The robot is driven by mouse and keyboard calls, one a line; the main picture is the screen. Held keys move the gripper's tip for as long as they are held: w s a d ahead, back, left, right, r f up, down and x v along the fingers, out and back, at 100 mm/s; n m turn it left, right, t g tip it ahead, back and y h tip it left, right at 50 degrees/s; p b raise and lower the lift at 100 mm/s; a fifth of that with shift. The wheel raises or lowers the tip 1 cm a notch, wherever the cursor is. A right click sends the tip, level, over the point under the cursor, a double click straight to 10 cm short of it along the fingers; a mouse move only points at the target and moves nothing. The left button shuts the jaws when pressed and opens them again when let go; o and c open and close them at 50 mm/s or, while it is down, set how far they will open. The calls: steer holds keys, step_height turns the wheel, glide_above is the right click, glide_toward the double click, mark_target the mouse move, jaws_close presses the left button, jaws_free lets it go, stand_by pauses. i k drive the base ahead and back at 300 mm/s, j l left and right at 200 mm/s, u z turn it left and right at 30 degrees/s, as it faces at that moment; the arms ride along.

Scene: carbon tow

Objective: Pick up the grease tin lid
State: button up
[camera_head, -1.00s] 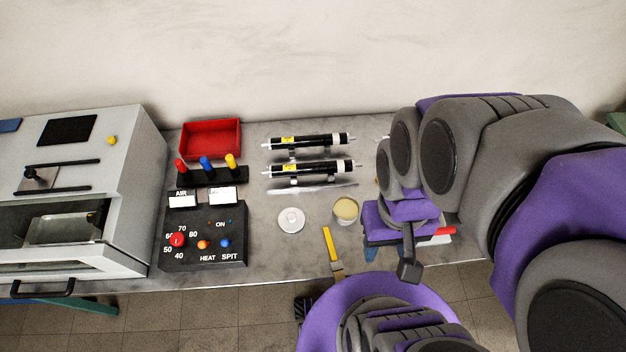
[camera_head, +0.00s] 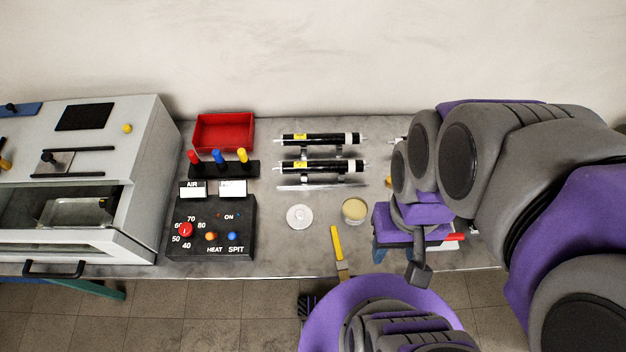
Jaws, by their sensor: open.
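The grease tin lid (camera_head: 299,217) is a pale round disc with a small centre mark. It lies flat on the bench, left of the open grease tin (camera_head: 354,210), which holds yellowish grease. My gripper (camera_head: 418,270) is at the right of the tin, over the front part of the bench, well apart from the lid. One grey finger shows pointing down; the other is not clearly visible. My gripper is open, and nothing shows in it. My arm hides the right part of the bench.
A yellow-handled brush (camera_head: 338,248) lies at the front edge, between lid and gripper. A black control box (camera_head: 212,228) stands left of the lid. Two black cylinders (camera_head: 320,167) lie behind it, and a red tray (camera_head: 223,133) stands at the back. Bare bench surrounds the lid.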

mark_target(299, 217)
steer(key=k+j, duration=0.1)
steer(key=j, duration=0.25)
steer(key=k+j, duration=0.15)
steer(key=j, duration=0.2)
steer(key=k+j, duration=0.1)
steer(key=j, duration=0.2)
steer(key=k+j, duration=0.1)
steer(key=j, duration=0.25)
steer(key=k+j, duration=0.15)
steer(key=j, duration=0.2)
steer(key=i+z, duration=0.05)
